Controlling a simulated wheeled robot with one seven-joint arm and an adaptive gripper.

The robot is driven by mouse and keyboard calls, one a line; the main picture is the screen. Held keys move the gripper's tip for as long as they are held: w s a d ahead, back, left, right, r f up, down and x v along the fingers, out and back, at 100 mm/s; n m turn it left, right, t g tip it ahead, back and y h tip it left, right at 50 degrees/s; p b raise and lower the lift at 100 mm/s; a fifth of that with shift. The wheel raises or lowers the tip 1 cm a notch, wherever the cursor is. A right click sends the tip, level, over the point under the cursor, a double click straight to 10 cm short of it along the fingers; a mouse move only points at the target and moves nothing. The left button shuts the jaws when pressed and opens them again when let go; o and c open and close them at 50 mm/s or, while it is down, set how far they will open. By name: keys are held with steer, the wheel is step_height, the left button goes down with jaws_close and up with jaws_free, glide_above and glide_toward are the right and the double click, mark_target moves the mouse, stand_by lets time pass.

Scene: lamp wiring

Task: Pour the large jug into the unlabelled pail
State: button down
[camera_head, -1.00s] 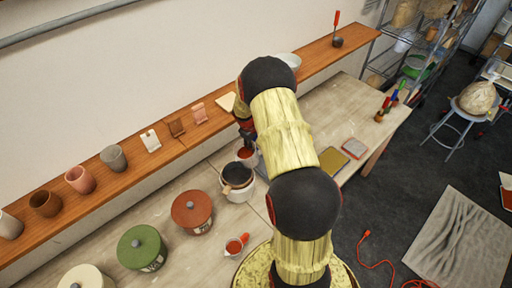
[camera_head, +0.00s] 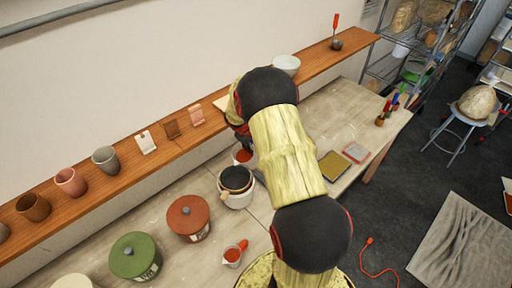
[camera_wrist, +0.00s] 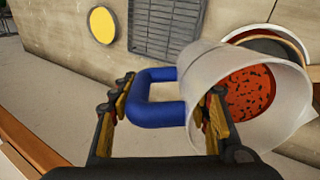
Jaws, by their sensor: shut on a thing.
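My gripper (camera_wrist: 170,98) is shut on the blue handle of a pale, translucent jug (camera_wrist: 194,75). The jug holds red stuff with dark specks, seen through its mouth. In the head view the jug (camera_head: 243,157) is partly hidden behind my arm. I cannot tell how far it is tilted. A white open pail (camera_head: 238,201) with a dark inside stands just below the jug in the picture, and no label shows on it. A smaller jug (camera_head: 232,255) with a red handle and red contents stands on the table.
Lidded red (camera_head: 188,219) and green (camera_head: 136,256) pails stand to the left. Cups (camera_head: 106,160) and tiles line the wooden shelf (camera_head: 160,160) along the wall.

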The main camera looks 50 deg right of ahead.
steer(key=shift+w+r+h+b, duration=0.1)
steer(key=shift+r+h+b, duration=0.9)
steer(key=shift+b, duration=3.25)
steer(key=shift+a+h+b, duration=0.25)
steer(key=shift+h+b, duration=0.65)
steer(key=shift+b, duration=1.35)
steer(key=shift+a+r+t+h+b, duration=0.2)
steer(key=shift+h+b, duration=0.3)
steer(key=shift+b, duration=0.85)
steer(key=shift+a+r+t+h+b, duration=0.1)
steer(key=shift+a+t+h+b, duration=0.3)
steer(key=shift+b, duration=0.9)
steer(key=shift+s+a+h+b, duration=0.15)
steer(key=shift+a+h+b, duration=0.35)
steer(key=shift+b, duration=0.9)
steer(key=shift+s+a+h+b, duration=0.15)
steer(key=shift+h+b, duration=0.65)
steer(key=shift+b, duration=0.6)
steer(key=shift+s+a+f+h+b, duration=0.15)
steer(key=shift+a+h+b, duration=0.65)
steer(key=shift+b, duration=1.95)
steer(key=shift+a+f+h+b, duration=0.2)
steer(key=shift+a+h+b, duration=0.55)
steer(key=shift+b, duration=2)
steer(key=shift+a+r+h+b, duration=0.2)
steer(key=shift+a+h+b, duration=0.3)
steer(key=shift+b, duration=0.75)
steer(key=shift+s+a+r+h+b, duration=0.1)
steer(key=shift+a+h+b, duration=0.15)
steer(key=shift+b, duration=0.35)
